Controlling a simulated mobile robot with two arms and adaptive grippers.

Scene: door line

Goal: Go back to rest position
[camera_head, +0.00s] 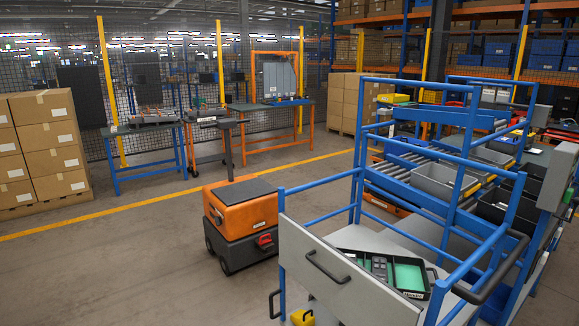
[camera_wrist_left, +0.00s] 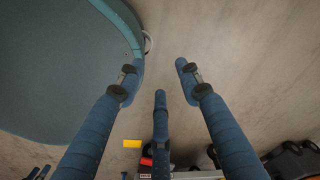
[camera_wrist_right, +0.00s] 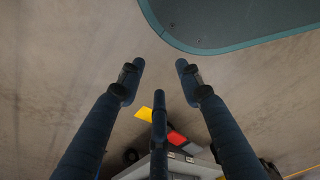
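The task names no object. Neither of my grippers shows in the head view. My left gripper (camera_wrist_left: 158,72) has its fingers spread apart in the left wrist view, with nothing between them and bare floor beyond. My right gripper (camera_wrist_right: 158,72) is likewise spread and empty over bare floor in the right wrist view. My own base, dark with a teal edge, shows close to the fingers in both wrist views. No door can be made out for sure.
A blue-framed trolley with a grey drawer front (camera_head: 335,280) and a tray (camera_head: 388,274) stands close at front right. An orange-and-black cart (camera_head: 240,215) stands beside it. Stacked cartons (camera_head: 45,145) are at left, and blue (camera_head: 150,155) and orange (camera_head: 272,105) workbenches behind. Floor at front left is clear.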

